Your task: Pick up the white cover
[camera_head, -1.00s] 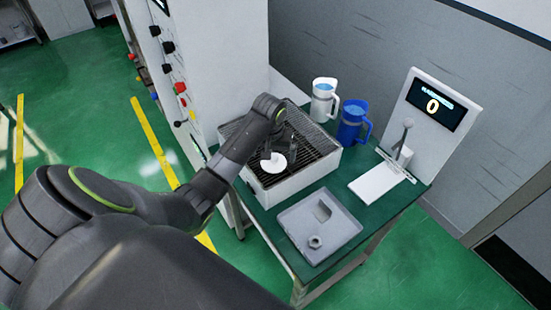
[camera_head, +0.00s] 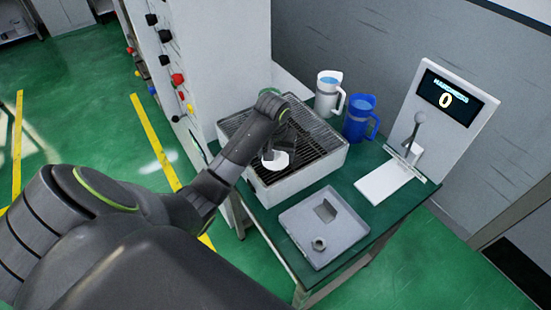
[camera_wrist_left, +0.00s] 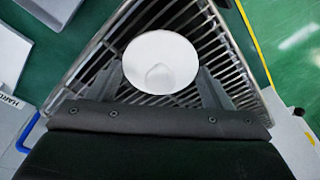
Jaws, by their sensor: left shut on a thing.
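The white cover (camera_head: 276,161) is a round white disc over the slatted rack of the white bin (camera_head: 297,183). In the left wrist view the cover (camera_wrist_left: 160,62) lies between the two fingers of my left gripper (camera_wrist_left: 161,78), with a small rounded knob on it. My left gripper (camera_head: 277,150) is shut on the cover. In the head view the arm partly hides the fingers. I cannot tell whether the cover touches the rack. My right gripper is not in view.
A white jug (camera_head: 327,95) and a blue jug (camera_head: 359,118) stand behind the rack. A grey tray (camera_head: 345,237) with a nut-like ring (camera_head: 319,244) lies in front. A display stand (camera_head: 436,110) reading 0 stands at right. A tall white cabinet (camera_head: 235,60) rises at left.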

